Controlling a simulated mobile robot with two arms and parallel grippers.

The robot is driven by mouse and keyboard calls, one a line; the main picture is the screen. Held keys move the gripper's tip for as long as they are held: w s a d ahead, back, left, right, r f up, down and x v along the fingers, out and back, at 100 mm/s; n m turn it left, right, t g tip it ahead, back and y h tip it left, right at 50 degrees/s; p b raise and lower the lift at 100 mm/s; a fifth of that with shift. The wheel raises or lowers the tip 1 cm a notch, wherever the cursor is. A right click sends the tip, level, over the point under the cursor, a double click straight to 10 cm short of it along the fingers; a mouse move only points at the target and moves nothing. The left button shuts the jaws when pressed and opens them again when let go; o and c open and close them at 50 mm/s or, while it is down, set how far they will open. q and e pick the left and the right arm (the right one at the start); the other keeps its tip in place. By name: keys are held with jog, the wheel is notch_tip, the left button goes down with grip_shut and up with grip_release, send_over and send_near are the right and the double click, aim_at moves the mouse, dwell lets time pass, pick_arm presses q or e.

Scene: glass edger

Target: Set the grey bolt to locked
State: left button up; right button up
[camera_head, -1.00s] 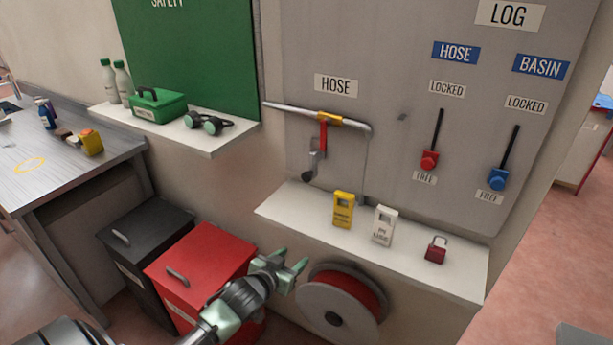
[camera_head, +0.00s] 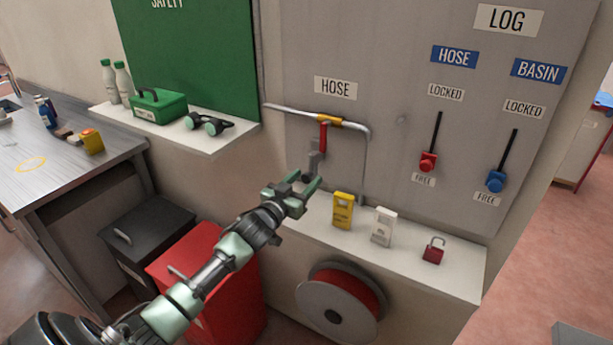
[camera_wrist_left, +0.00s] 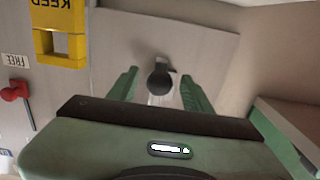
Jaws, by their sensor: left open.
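Two slide bolts sit on the grey panel: a red knob (camera_head: 428,162) under HOSE and a blue knob (camera_head: 495,181) under BASIN. Both are at the lower, FREE ends of black slots, with LOCKED labels above. I see no clearly grey bolt knob. A grey piece (camera_head: 316,160) hangs below the red handle on the hose pipe; its lower end is hidden by my gripper. My left gripper (camera_head: 306,183) is open just in front of it. In the left wrist view a dark round knob (camera_wrist_left: 160,80) shows between the open fingers, not gripped. My right gripper is out of view.
A white shelf (camera_head: 400,259) below the panel holds a yellow tag (camera_head: 343,211), a white tag (camera_head: 383,227) and a red padlock (camera_head: 433,250). A hose reel (camera_head: 333,316) is underneath. Red (camera_head: 190,250) and black (camera_head: 150,232) bins stand at left.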

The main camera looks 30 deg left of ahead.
pick_arm(q)
jog(key=shift+w, duration=0.5)
grip_shut()
dwell(1.2)
